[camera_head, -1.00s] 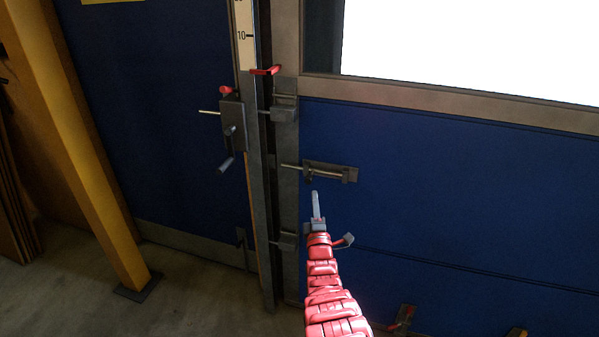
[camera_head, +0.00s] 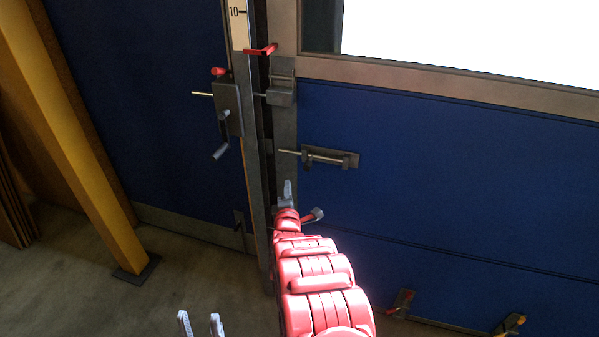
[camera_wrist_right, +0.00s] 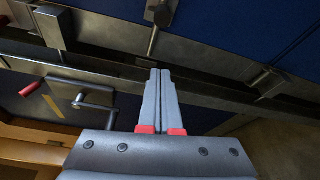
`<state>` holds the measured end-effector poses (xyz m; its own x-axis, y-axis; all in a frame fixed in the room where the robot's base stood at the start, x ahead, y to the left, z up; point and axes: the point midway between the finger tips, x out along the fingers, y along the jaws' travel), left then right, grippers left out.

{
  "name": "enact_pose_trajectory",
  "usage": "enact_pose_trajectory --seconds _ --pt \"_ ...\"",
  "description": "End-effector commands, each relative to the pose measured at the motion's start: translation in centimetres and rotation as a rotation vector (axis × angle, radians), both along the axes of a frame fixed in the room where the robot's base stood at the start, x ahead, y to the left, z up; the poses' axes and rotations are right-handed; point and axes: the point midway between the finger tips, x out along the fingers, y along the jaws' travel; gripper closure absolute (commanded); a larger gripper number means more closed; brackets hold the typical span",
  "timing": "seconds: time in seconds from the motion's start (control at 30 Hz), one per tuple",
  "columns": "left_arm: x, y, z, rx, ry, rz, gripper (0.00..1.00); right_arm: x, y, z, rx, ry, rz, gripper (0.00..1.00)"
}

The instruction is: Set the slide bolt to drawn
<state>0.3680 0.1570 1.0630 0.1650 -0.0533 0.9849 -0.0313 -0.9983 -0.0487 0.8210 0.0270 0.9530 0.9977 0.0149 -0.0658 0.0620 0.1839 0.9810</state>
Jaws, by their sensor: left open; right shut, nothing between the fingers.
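The slide bolt (camera_head: 335,158) is a grey plate with a thin metal rod on the blue panel. Its rod sticks out leftward toward the grey upright frame. In the right wrist view the bolt (camera_wrist_right: 160,13) is at the top, its rod pointing down toward the fingertips. My right gripper (camera_head: 287,188) is shut and empty, below the rod's left end in the head view. In the right wrist view the closed fingers (camera_wrist_right: 160,72) appear apart from the rod. My left gripper (camera_head: 200,322) is open and empty at the bottom edge, far from the bolt.
A latch box (camera_head: 281,92) sits above the bolt, with a red handle (camera_head: 260,50) over it. A crank mechanism (camera_head: 228,110) is on the left panel. A yellow post (camera_head: 85,170) stands at left. Red-and-grey clamps (camera_head: 402,303) sit low at right.

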Motion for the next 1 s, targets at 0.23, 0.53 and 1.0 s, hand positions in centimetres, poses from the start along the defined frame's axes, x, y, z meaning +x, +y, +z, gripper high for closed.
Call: enact_pose_trajectory --seconds 0.23,0.53,1.0 --pt "0.0 0.0 -2.9 0.0 0.0 0.0 0.5 2.2 -0.2 -0.7 -0.001 -0.004 -0.001 1.0" --pt "0.0 0.0 -4.6 0.0 0.0 0.0 0.5 5.7 -0.1 -0.4 -0.005 -0.006 -0.005 1.0" --pt "0.0 0.0 -8.6 0.0 0.0 0.0 0.5 9.2 -0.1 -1.3 -0.002 -0.004 -0.003 1.0"
